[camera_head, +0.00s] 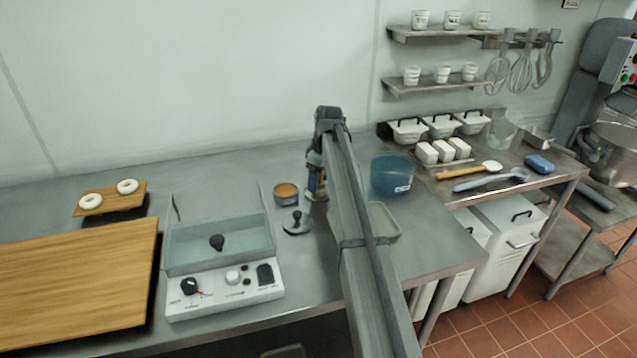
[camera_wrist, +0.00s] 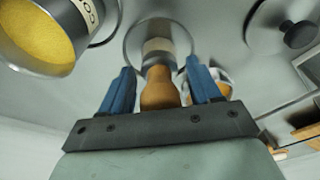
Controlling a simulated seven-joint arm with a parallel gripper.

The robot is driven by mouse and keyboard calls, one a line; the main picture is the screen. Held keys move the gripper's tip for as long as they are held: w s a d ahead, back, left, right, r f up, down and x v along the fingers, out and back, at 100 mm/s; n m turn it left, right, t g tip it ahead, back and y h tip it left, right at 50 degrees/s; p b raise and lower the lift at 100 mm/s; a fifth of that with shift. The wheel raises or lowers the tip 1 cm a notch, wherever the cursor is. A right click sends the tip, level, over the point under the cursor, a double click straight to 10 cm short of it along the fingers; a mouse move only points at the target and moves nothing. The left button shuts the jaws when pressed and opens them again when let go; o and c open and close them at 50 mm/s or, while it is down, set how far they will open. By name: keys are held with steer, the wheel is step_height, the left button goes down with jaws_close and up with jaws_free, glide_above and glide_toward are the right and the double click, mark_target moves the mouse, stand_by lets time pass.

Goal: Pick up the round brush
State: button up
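The round brush (camera_wrist: 160,92) has an orange-brown wooden handle and a pale metal collar. In the wrist view it stands between my gripper's blue fingers, with its collar end over a round metal dish (camera_wrist: 135,42). My gripper (camera_wrist: 162,88) is open, with one finger on each side of the handle and a narrow gap visible on both sides. In the head view my gripper (camera_head: 316,182) points down at the worktop, and my arm and fingers hide most of the brush.
A blue bowl (camera_head: 392,175) and a shallow tray (camera_head: 383,222) are to the right. A control unit (camera_head: 225,290) stands front left.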

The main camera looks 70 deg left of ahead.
steer(key=c, duration=0.9)
steer(key=shift+r, duration=0.15)
